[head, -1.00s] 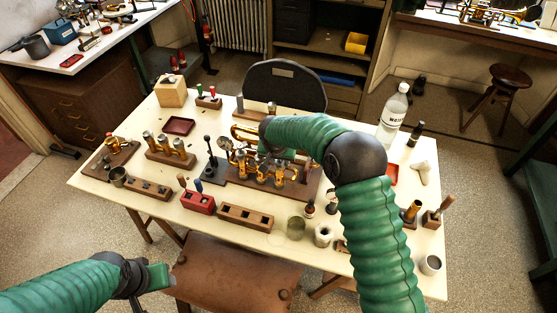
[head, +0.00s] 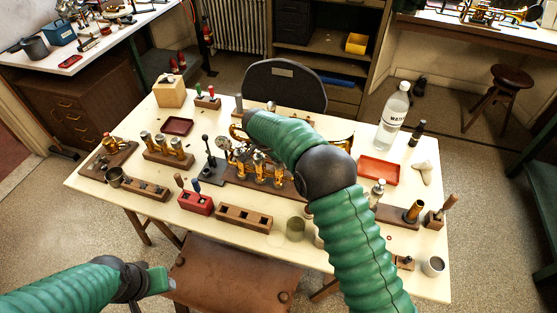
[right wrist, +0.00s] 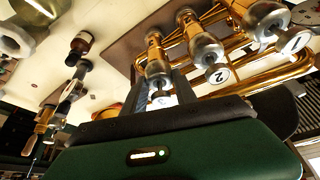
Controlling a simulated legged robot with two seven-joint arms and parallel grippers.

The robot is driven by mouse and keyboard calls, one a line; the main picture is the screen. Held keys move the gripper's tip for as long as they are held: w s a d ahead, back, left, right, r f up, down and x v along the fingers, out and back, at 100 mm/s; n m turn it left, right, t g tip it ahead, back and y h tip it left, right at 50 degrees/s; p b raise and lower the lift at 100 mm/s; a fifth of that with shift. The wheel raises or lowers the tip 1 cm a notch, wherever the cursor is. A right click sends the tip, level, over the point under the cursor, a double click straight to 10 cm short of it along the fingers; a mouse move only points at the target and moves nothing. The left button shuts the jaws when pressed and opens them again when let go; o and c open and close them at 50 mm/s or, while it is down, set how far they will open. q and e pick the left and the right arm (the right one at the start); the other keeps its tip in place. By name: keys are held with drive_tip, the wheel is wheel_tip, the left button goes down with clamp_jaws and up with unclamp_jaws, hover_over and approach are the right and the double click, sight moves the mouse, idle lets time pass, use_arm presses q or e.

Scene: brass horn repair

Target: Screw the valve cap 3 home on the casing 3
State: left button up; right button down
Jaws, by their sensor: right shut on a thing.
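The brass horn (head: 262,172) lies on its wooden board, with its upright valve casings in a row. In the right wrist view, two casings with silver tops stand by round white tags: casing 1 (right wrist: 264,20) and casing 2 (right wrist: 208,50). Casing 3 (right wrist: 156,50) is at the end of the row, with a silver top. My right gripper (right wrist: 164,92) is at casing 3, its fingers shut on a small, partly hidden piece, apparently valve cap 3. I cannot tell how it seats. My arm hides this gripper in the head view. My left gripper (head: 165,280) is empty-looking by the stool; its fingers are unclear.
A red tray (head: 379,170) and a water bottle (head: 393,118) stand right of the horn. A wooden block with square holes (head: 244,218) and a red tool block (head: 196,201) are in front. A dark bottle (right wrist: 82,44) shows in the right wrist view.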

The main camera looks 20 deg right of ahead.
drive_tip(key=m+g+p, duration=0.1)
drive_tip(key=m, duration=0.1)
drive_tip(key=shift+r+m, duration=0.1)
drive_tip(key=shift+m, duration=0.3)
drive_tip(key=shift+m+g+h+p, duration=0.3)
drive_tip(key=shift+m+g+p, duration=0.2)
drive_tip(key=shift+m, duration=0.6)
drive_tip(key=c, duration=0.9)
unclamp_jaws()
